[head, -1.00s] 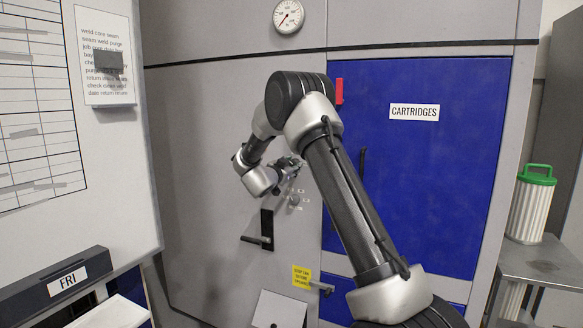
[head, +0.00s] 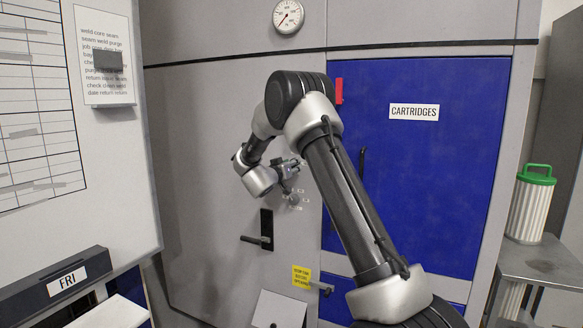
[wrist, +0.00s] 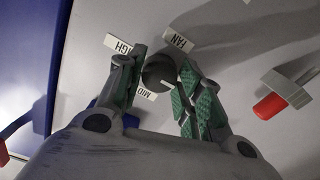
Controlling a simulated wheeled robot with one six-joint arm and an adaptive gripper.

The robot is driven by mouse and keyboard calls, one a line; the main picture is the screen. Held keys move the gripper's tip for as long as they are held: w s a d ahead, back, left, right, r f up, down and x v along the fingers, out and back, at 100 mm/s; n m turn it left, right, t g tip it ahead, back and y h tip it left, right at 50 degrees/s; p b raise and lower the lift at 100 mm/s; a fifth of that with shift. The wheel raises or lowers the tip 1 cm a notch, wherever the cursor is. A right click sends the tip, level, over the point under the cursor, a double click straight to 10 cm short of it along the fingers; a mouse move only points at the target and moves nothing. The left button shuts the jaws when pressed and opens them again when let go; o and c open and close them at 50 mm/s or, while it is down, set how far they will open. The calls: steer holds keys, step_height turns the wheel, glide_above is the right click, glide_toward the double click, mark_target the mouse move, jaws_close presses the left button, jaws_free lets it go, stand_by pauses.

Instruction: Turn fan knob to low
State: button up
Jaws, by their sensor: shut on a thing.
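The fan knob (wrist: 158,72) is small, round and dark grey, on the grey panel between my fingertips in the wrist view. My gripper (wrist: 162,78) has its green-padded fingers closed on the knob, one on each side. Around it are white labels: a FAN label (wrist: 178,40), a HIGH label (wrist: 126,47) partly covered by a finger, and a MID label (wrist: 146,94). I see no LOW label; fingers hide part of the panel. A light mark shows on the knob, but its setting is unclear. In the head view my gripper (head: 289,168) is at the panel.
A black-backed lever handle (head: 258,238) is below the knob area. A blue CARTRIDGES door (head: 440,170) is to the right. A red-tipped fitting (wrist: 270,106) stands out from the panel in the wrist view. A whiteboard (head: 110,190) is at left.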

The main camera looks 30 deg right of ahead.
steer(key=shift+f, duration=0.2)
steer(key=o, duration=1)
steer(key=shift+r, duration=0.1)
steer(key=shift+o, duration=0.2)
steer(key=v, duration=1.2)
